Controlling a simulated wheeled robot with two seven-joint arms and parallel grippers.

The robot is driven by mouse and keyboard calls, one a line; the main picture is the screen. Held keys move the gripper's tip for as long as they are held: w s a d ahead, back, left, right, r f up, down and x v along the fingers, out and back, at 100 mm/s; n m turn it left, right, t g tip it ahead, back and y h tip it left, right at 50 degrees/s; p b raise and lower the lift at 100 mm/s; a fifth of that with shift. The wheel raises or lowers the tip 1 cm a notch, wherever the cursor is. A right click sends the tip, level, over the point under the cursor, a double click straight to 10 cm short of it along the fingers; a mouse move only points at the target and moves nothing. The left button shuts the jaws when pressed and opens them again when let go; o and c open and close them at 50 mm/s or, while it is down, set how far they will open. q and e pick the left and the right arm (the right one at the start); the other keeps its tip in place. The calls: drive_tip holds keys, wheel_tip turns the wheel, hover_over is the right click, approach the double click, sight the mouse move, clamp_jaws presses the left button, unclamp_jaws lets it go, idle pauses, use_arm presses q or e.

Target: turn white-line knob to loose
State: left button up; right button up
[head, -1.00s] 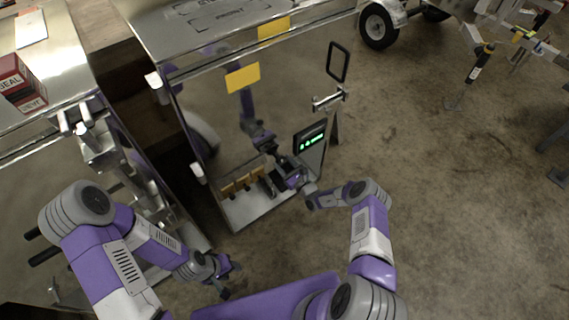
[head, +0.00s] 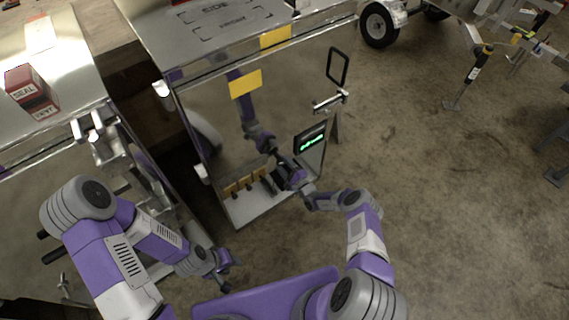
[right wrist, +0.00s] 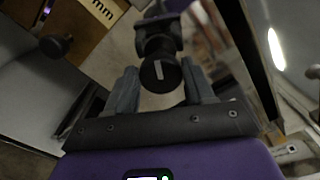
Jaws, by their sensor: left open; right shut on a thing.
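The white-line knob (right wrist: 160,74) is a round black knob with a short white line across its face, in the right wrist view. The line stands near upright in that picture, slightly tilted. My right gripper (right wrist: 161,88) has a finger on either side of the knob and is shut on it. In the head view my right gripper (head: 284,178) is at the lower part of the metal panel (head: 256,214), and hides the knob there. My left gripper (head: 222,273) is open and empty, low and apart from the panel.
A second black knob (right wrist: 56,46) is beside a tan label (right wrist: 98,14) in the right wrist view. A display with green characters (head: 311,141) stands just right of my right gripper. Red boxes (head: 32,92) lie on the left metal top.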

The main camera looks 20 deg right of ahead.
drive_tip(key=n+p, duration=0.2)
drive_tip(key=n, duration=0.3)
drive_tip(key=shift+f, duration=0.15)
drive_tip(key=shift+d+f+n+p, duration=0.1)
drive_tip(key=shift+n+p, duration=0.35)
drive_tip(key=shift+n, duration=1.55)
drive_tip(key=o, duration=1)
drive_tip(key=p+v, duration=0.3)
drive_tip(key=v, duration=0.4)
drive_tip(key=shift+s+p, duration=0.25)
drive_tip(key=shift+p, duration=0.15)
